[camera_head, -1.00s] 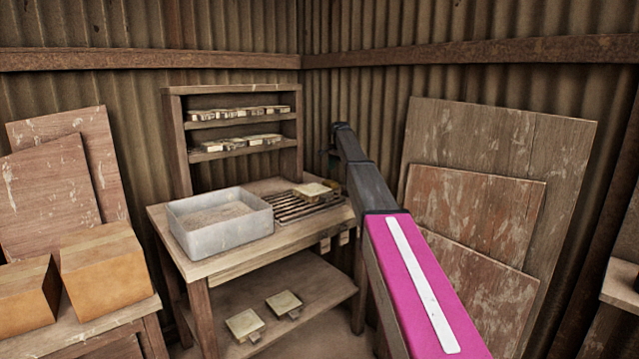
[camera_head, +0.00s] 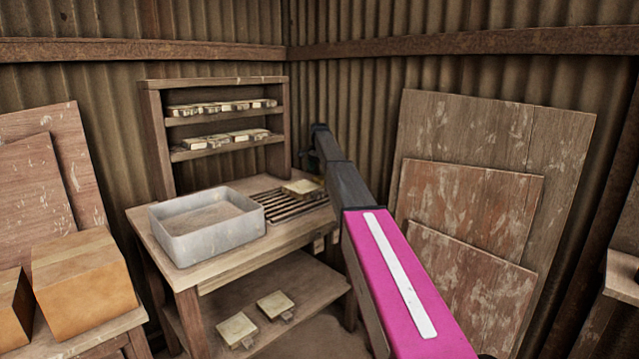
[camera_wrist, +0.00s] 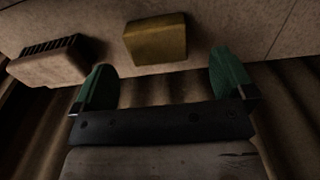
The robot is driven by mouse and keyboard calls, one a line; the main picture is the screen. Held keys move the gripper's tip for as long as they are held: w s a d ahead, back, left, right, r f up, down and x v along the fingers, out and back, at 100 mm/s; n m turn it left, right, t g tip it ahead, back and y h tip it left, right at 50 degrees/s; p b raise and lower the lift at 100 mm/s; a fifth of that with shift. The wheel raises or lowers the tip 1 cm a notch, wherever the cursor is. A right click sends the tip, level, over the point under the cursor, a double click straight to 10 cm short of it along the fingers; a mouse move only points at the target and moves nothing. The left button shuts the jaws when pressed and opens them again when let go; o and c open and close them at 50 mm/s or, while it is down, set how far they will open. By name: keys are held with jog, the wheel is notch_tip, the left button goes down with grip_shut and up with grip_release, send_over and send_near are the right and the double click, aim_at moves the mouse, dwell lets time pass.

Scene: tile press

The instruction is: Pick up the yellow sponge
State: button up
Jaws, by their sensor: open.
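The yellow sponge (camera_wrist: 157,38) shows in the wrist view as a dull yellow block, lying on a pale, worn wooden surface just beyond my fingertips. My gripper (camera_wrist: 161,62) is open and empty, with its two green fingers set wide apart. The sponge lies roughly centred between the lines of the fingers, and no finger touches it. In the head view I cannot make out the sponge. There the end of my arm is at the far right side of the bench, and my arm covers part of that area.
A brush-like block with dark bristles (camera_wrist: 48,60) lies left of the sponge. The bench (camera_head: 235,262) holds a grey tub (camera_head: 207,226) and a slatted rack (camera_head: 285,203) with a tile (camera_head: 303,188). A tile shelf (camera_head: 155,125) stands behind. Wooden boards (camera_head: 475,210) lean at right.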

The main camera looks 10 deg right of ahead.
aim_at(320, 178)
notch_tip(320, 178, down, 5)
jog(key=shift+s+d+r, duration=0.1)
jog(key=shift+s, duration=0.05)
jog(key=c, duration=0.9)
jog(key=shift+r, duration=0.1)
jog(key=shift+r, duration=0.45)
jog(key=r, duration=0.2)
jog(key=a+r, duration=0.1)
jog(key=shift+s+r, duration=0.4)
jog(key=s+a+r, duration=0.2)
jog(key=a, duration=0.1)
jog(key=s+a+r, duration=0.1)
jog(key=a+r, duration=0.1)
jog(key=a, duration=0.1)
jog(key=s+a+r, duration=0.2)
jog(key=shift+s+a+r, duration=0.1)
jog(key=shift+s+a, duration=0.2)
jog(key=shift+a, duration=0.1)
jog(key=shift+o, duration=0.3)
